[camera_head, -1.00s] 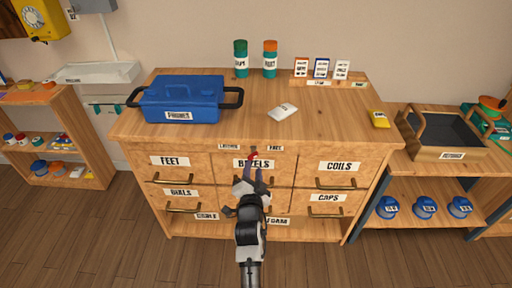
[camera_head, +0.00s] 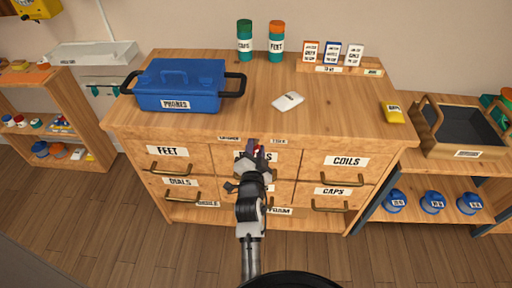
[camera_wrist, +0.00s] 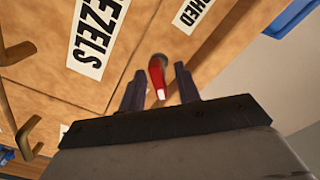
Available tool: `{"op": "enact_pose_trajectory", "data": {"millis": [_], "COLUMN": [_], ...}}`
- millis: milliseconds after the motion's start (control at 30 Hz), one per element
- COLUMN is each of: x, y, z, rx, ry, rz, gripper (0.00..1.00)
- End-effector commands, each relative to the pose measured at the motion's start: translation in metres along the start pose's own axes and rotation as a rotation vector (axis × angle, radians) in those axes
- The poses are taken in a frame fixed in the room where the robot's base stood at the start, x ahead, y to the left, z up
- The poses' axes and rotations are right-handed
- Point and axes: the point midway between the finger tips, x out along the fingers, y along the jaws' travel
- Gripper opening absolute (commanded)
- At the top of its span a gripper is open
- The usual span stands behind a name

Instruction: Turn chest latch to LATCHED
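The chest latch is a small red lever with a white tip and a grey pivot; in the wrist view the latch (camera_wrist: 157,74) sits on the wooden front. In the head view it is mostly hidden by my gripper (camera_head: 255,154). In the wrist view my gripper (camera_wrist: 159,88) is open, with one dark finger on each side of the lever and gaps showing. The LATCHED label (camera_head: 229,138) is left of the latch and the FREE label (camera_head: 279,141) is right of it. Part of the LATCHED label also shows in the wrist view (camera_wrist: 194,13).
The wooden chest (camera_head: 203,130) has labelled drawers with protruding handles, such as the COILS handle (camera_head: 342,181). The BEZELS label (camera_head: 267,156) is partly behind my gripper. On top are a blue toolbox (camera_head: 180,86), a white object (camera_head: 288,101) and a yellow item (camera_head: 393,113).

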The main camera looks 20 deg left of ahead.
Motion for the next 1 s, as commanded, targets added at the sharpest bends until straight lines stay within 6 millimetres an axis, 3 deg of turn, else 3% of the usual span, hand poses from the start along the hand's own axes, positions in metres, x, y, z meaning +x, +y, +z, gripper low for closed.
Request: {"op": "enact_pose_trajectory", "data": {"millis": [33,300,667,1000], "x": [0.0000,0.0001,0.0002,0.0003], "y": [0.0001,0.0002,-0.0001,-0.0016], "z": [0.0000,-0.0001,0.0000,0.0006], "rx": [0.000,0.000,-0.046,-0.281], "ry": [0.000,0.000,0.000,0.000], "rz": [0.000,0.000,0.000,-0.001], "gripper": [0.31,0.00,0.00,0.00]}}
